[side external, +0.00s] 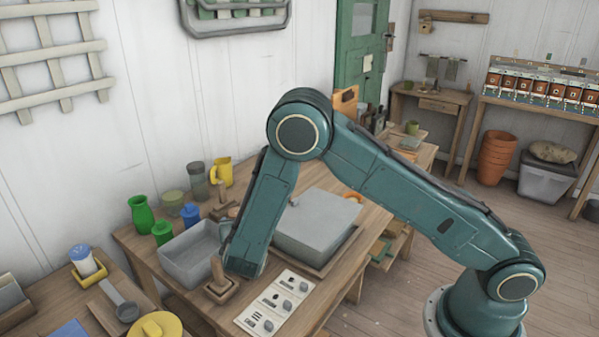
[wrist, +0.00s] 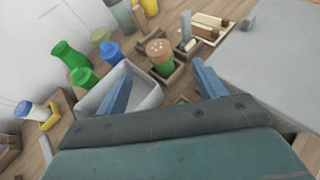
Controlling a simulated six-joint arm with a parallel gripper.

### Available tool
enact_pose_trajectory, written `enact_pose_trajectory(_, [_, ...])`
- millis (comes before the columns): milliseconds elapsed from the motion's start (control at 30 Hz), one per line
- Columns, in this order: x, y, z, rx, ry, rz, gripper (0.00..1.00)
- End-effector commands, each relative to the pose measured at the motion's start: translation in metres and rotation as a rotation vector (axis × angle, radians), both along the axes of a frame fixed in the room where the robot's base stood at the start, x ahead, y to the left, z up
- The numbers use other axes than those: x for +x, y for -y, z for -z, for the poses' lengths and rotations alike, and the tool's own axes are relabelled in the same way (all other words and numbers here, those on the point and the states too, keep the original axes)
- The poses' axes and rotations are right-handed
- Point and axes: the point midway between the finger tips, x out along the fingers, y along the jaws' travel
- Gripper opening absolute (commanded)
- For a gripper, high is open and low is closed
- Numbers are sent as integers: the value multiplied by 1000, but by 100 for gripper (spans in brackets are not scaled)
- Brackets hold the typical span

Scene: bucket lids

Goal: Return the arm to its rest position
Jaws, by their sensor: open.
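My arm reaches over the wooden workbench (side external: 130,240) and bends down at the elbow. My gripper (wrist: 160,84) is open in the wrist view, its two blue fingers wide apart with nothing held between them. In the side view the fingers are hidden behind my lower arm link. A green container with a speckled tan top (wrist: 160,54) stands in a small wooden tray beyond the gap between the fingers. A grey open bin (side external: 190,262) lies beside my lower arm; it also shows behind the left finger in the wrist view (wrist: 148,98).
A large grey lidded box (side external: 318,222) stands right of my lower arm. A panel with knobs (side external: 272,302) lies at the bench's front. A white jar (side external: 84,262) is left.

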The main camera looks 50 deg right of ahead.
Motion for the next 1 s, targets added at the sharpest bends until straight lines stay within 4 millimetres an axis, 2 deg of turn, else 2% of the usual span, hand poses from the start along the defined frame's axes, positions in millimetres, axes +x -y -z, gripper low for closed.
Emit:
enact_pose_trajectory(267, [-13,21,-39,254,97,181,70])
enact_pose_trajectory(467, [-31,36,-72,487,184,351,70])
enact_pose_trajectory(767, [-68,52,-116,816,302,598,70])
enact_pose_trajectory(1000, [-104,59,-147,1058,386,792,70])
